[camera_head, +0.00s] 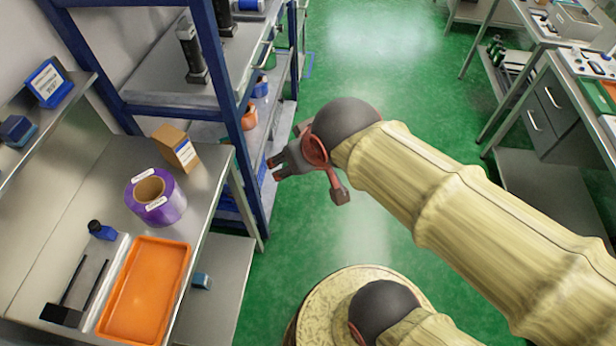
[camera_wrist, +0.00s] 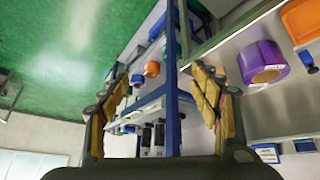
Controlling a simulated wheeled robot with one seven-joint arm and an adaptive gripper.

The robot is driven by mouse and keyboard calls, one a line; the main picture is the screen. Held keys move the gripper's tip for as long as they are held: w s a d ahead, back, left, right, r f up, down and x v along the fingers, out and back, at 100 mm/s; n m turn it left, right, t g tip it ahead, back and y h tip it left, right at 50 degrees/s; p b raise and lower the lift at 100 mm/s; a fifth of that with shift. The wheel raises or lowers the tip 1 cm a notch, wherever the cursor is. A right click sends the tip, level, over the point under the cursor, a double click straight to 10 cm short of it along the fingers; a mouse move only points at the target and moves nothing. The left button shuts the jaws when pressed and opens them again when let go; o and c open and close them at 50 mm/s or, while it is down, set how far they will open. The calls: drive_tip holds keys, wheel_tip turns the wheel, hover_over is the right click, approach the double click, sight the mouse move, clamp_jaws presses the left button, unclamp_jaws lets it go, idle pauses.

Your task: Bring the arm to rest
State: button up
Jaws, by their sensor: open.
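My arm, in a yellowish sleeve, reaches in from the right in the head view. My gripper (camera_head: 281,163) hangs in the air in front of the blue shelving rack, above the green floor and right of the steel bench. In the wrist view my gripper (camera_wrist: 165,112) has its two yellow-padded fingers wide apart, with nothing between them. The rack's blue post (camera_wrist: 172,75) shows behind the gap. No object touches the fingers.
The steel bench (camera_head: 205,165) at left holds an orange tray (camera_head: 146,290), a purple tape roll (camera_head: 155,197) and a cardboard box (camera_head: 176,149). The blue rack (camera_head: 228,85) stands close behind my gripper. Green floor (camera_head: 385,50) is clear toward the back; workbenches stand at right.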

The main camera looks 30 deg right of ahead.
drive_tip(key=s+g, duration=0.1)
drive_tip(key=s, duration=0.5)
drive_tip(key=shift+a+r, duration=0.25)
drive_tip(key=shift+a, duration=0.2)
idle(0.6)
